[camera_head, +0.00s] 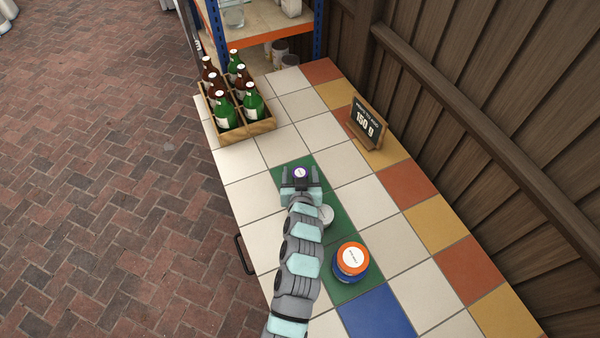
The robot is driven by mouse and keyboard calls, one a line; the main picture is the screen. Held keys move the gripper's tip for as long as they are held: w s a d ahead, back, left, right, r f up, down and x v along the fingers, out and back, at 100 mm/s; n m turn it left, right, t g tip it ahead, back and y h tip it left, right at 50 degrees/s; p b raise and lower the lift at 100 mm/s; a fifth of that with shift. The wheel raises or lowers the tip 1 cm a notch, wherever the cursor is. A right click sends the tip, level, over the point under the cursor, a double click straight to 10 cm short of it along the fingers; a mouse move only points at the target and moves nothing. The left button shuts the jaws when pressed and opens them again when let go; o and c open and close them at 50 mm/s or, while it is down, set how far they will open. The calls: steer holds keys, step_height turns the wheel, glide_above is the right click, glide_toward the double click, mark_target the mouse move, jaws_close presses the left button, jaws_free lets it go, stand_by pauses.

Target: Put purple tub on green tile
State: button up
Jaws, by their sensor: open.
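The purple tub (301,172), with a pale label on its top, is at the far end of the green area of the tiled counter. The green tile (341,226) runs from there towards the blue tile. My gripper (301,173) is open, with its fingers on either side of the purple tub. The tub's lower part is hidden, so I cannot tell whether its base touches the tile. My arm covers part of the green tile's left side.
A small white-topped item (326,214) and a blue tub with an orange lid (350,258) stand on the green strip. A wooden bottle crate (248,134) stands at the back left. A slate sign (367,122) stands at the right. White tiles (365,200) beside the strip are clear.

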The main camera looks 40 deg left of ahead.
steer(key=shift+r, duration=0.3)
steer(key=p+v, duration=0.1)
steer(key=v, duration=1.1)
steer(key=shift+f, duration=0.1)
